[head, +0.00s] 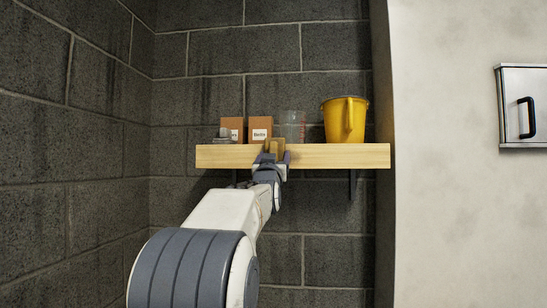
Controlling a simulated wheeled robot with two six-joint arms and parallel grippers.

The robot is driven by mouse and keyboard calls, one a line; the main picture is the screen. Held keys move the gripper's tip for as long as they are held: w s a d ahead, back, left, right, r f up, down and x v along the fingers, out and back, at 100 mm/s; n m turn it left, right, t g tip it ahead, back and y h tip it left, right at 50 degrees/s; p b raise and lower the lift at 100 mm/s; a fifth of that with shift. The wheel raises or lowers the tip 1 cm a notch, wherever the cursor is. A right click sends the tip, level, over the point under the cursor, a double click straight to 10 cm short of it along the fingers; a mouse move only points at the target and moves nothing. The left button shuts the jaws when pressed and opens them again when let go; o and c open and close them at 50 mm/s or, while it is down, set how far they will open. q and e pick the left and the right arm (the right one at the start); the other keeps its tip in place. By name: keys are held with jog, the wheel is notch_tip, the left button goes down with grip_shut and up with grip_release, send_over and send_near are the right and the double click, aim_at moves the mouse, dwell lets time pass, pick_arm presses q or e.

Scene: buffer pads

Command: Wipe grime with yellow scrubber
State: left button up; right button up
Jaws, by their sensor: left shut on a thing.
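My left gripper (272,157) is at the front edge of the wooden shelf, reaching up from below. It is shut on a small yellow-brown block, which looks like the yellow scrubber (276,146). The block shows just above the fingers, in front of the shelf's face and upper edge. I cannot tell whether it touches the shelf. No clear patch of grime shows on the shelf; its top surface is seen almost edge-on. My right gripper is not in view.
On the shelf (340,156) stand two brown boxes (260,127), a clear measuring beaker (296,125), a yellow bucket (344,120) and a small grey item (223,134) at the left end.

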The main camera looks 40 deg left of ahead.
pick_arm(q)
jog(key=shift+w+a+p, duration=0.3)
jog(key=shift+w, duration=0.2)
